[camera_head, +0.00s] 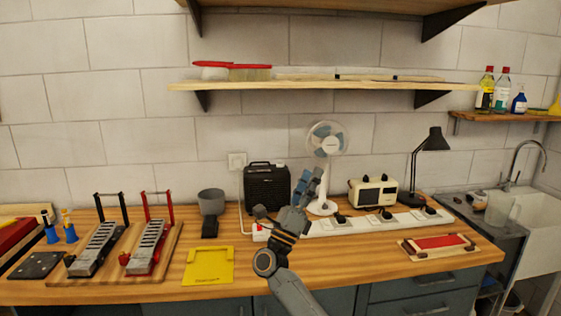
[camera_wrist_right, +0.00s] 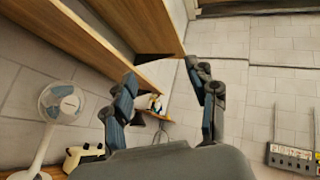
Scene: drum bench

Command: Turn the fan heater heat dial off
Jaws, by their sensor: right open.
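The black ribbed box (camera_head: 267,187), which looks like the fan heater, stands at the back of the bench against the wall. Its dial is too small to make out. My right gripper (camera_head: 311,177) is raised over the bench to the right of the box, in front of the white fan. Its fingers point up and away and are apart from the box. In the right wrist view my right gripper (camera_wrist_right: 160,73) has its fingers spread with nothing between them, and the box cannot be made out. My left gripper is not in view.
A white fan (camera_head: 327,140), a cream appliance (camera_head: 373,191) and a black lamp (camera_head: 433,141) stand to the right. A white power strip (camera_head: 362,223) with plugs lies in front. A grey cup-like holder (camera_head: 211,201) is left of the box.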

